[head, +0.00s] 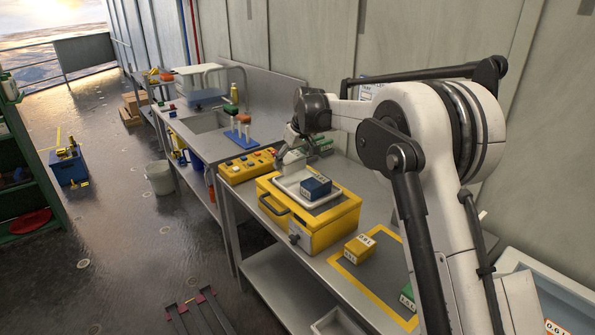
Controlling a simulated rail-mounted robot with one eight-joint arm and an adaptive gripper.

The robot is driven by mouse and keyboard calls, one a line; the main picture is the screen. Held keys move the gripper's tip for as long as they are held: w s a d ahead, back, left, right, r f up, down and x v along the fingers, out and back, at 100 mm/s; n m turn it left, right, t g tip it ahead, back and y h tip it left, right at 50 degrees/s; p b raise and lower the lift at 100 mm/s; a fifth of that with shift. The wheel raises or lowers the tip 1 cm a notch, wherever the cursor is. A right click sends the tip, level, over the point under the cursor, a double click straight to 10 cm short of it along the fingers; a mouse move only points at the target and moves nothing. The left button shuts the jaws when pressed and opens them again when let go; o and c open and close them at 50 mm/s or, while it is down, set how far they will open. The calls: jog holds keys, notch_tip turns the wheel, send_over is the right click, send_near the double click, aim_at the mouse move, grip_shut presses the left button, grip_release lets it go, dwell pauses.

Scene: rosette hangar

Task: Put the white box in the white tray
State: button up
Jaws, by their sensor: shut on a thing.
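My gripper (290,149) is at the far end of the yellow case, shut on a small white box (294,160). The fingers are small and partly hidden by the wrist. The box is just beyond or over the far left edge of the white tray (283,184); I cannot tell whether it touches the tray. The tray lies on top of the yellow case (312,235). A dark blue box (316,187) with a white label sits in the tray.
A yellow button panel (247,167) stands left of the case, and a green object (322,147) behind. A yellow box (360,248) lies inside yellow tape on the bench at right, near a green box (407,295). A blue rack with upright tools (243,136) stands by the sink.

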aim_at(295, 178)
jog(key=w+d+f, duration=0.2)
jog(key=w, duration=0.1)
jog(key=shift+f, duration=0.15)
jog(key=shift+f+p, duration=0.5)
jog(key=shift+f, duration=1.5)
jog(key=shift+f, duration=0.2)
jog(key=o, duration=1.3)
jog(key=shift+c, duration=0.2)
jog(key=shift+r, duration=0.2)
